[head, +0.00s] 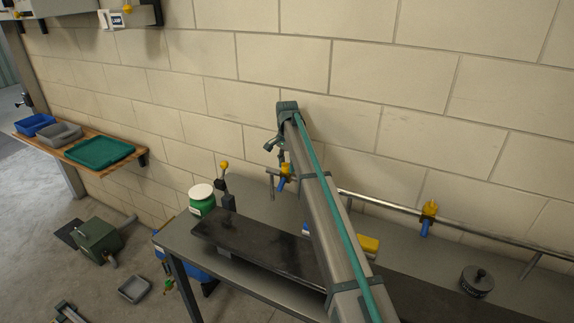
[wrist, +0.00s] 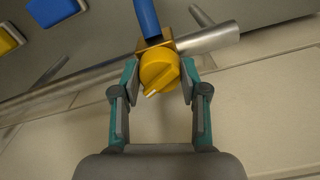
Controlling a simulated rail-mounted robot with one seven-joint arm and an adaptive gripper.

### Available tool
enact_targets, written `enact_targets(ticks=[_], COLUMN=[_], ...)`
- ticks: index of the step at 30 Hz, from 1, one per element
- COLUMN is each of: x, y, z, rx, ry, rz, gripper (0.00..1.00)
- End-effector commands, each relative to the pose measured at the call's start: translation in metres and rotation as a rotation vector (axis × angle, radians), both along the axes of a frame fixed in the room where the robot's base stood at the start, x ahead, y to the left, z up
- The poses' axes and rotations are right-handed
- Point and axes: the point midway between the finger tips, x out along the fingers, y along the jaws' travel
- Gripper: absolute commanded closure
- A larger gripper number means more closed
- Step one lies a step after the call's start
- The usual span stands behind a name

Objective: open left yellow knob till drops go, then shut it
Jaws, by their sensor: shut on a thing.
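The left yellow knob (wrist: 160,70) sits on a valve on a metal pipe, with a blue spout (wrist: 147,18) on the valve. In the wrist view my gripper (wrist: 160,80) has a finger on each side of the knob and is shut on it. A white mark shows on the knob's face. In the head view the same yellow knob (head: 286,169) is at the left end of the pipe, with my gripper (head: 279,152) beside it, partly hidden by my arm. I cannot see any drops at the spout.
A second yellow knob (head: 430,208) with a blue spout is further right on the pipe (head: 385,205). The wall is close behind.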

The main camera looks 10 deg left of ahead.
Motion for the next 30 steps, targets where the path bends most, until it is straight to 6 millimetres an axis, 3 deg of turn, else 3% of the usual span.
enact_targets(ticks=[14,30], x=[0.0001,0.0005], y=[-0.0002,0.0], z=[-0.0009,-0.0017], rx=[-0.001,0.0], ry=[0.001,0.0], rz=[0.092,0.551], gripper=[0.91,0.91])
